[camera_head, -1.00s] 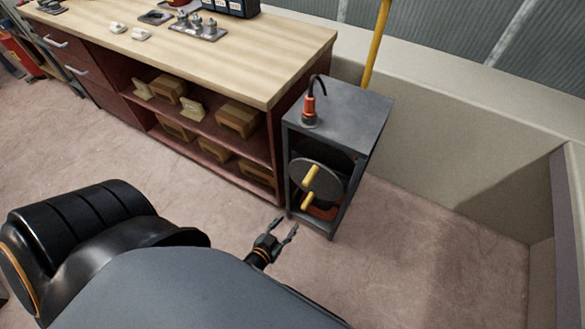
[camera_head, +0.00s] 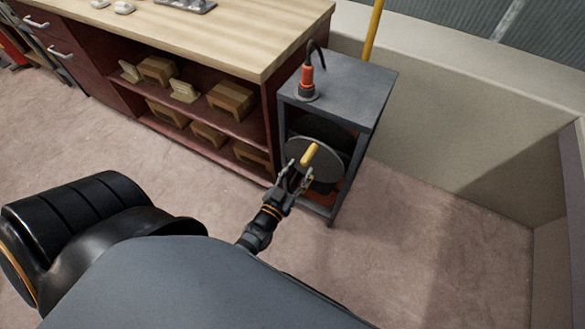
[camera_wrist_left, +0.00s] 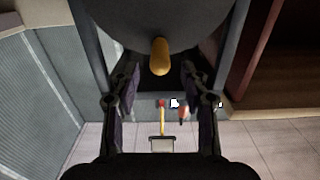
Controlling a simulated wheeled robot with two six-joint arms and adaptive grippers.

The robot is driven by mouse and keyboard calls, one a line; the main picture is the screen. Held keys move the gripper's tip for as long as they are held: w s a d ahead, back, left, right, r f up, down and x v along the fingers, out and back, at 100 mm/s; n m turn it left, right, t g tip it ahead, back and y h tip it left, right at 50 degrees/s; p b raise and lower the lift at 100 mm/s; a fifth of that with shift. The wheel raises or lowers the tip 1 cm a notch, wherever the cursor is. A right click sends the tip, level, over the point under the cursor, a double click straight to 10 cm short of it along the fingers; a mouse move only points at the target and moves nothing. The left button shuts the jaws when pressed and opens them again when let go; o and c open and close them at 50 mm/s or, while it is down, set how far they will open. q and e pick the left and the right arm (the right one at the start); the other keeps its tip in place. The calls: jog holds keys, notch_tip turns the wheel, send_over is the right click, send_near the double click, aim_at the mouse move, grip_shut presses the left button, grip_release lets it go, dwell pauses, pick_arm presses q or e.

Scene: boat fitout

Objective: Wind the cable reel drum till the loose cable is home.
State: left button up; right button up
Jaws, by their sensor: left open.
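The cable reel drum (camera_head: 326,158) is a dark grey disc in the lower opening of a grey metal cabinet. A yellow crank handle (camera_head: 310,154) sticks out of its face. My left gripper (camera_head: 299,172) is open just in front of the drum, beside the handle. In the left wrist view the handle (camera_wrist_left: 160,58) lies on the centre line, just beyond the spread fingertips (camera_wrist_left: 158,78), with nothing gripped. An orange plug (camera_head: 307,78) with a black cable end stands on the cabinet. The lower part of the drum is hidden behind my gripper. My right gripper is out of view.
The grey cabinet (camera_head: 352,88) frames the drum with narrow posts. A low pale wall (camera_head: 450,140) runs behind. Carpet (camera_head: 400,250) is clear at the right.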

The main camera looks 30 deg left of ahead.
aim_at(308, 157)
pick_arm(q)
jog(key=shift+w, duration=3.15)
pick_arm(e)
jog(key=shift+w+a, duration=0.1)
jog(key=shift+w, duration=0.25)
pick_arm(q)
jog(key=shift+c, duration=0.5)
